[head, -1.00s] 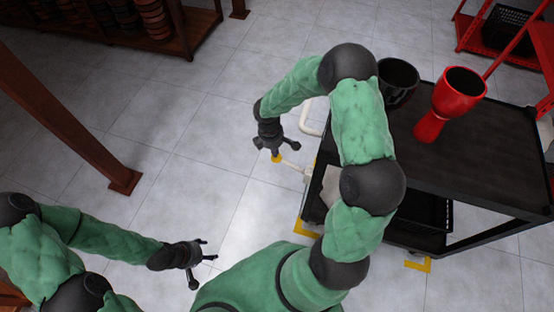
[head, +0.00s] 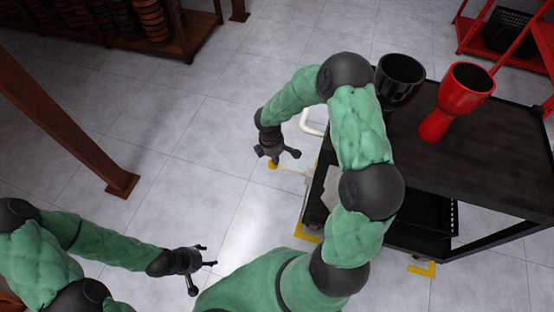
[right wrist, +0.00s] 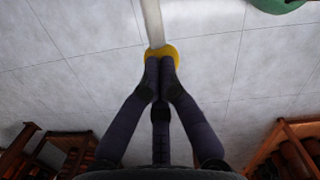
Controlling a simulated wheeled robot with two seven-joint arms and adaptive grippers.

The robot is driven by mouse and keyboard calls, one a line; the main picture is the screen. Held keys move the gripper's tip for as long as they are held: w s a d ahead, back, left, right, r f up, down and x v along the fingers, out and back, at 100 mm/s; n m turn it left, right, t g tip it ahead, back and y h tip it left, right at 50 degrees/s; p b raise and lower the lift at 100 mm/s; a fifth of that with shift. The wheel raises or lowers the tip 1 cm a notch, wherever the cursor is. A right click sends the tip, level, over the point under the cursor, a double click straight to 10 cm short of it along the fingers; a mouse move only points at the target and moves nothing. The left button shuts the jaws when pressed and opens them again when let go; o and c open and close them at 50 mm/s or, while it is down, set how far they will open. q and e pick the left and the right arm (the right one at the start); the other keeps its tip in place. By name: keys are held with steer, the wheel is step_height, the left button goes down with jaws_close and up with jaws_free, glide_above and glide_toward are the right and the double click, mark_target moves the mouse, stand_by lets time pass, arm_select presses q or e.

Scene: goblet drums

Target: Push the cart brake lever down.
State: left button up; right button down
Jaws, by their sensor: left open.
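The brake lever is a pale bar (head: 291,169) with a yellow pad (head: 272,165) at its outer end, sticking out from the left side of the black cart (head: 470,150). My right gripper (head: 277,154) is over the pad in the head view. In the right wrist view its fingers (right wrist: 160,66) are drawn together, with the tips at the near edge of the yellow pad (right wrist: 175,50); the lever bar (right wrist: 153,22) runs away beyond. They seem to touch, but contact is not certain. My left gripper (head: 198,265) is open and empty over the floor at lower left.
A red goblet drum (head: 462,97) and a black one (head: 397,80) stand on the cart top. A white handle (head: 312,122) juts from the cart's left side. A brown post (head: 70,125) stands left; tiled floor between is clear.

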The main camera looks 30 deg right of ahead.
mark_target(269, 164)
steer(key=shift+f, duration=0.2)
stand_by(0.3)
steer(key=a, duration=0.1)
steer(key=w+a+r, duration=0.1)
steer(key=shift+w+a+p, duration=0.2)
steer(key=shift+a+p, duration=0.15)
step_height(269, 164, up, 12)
steer(key=a, duration=0.1)
steer(key=shift+w, duration=0.3)
stand_by(0.6)
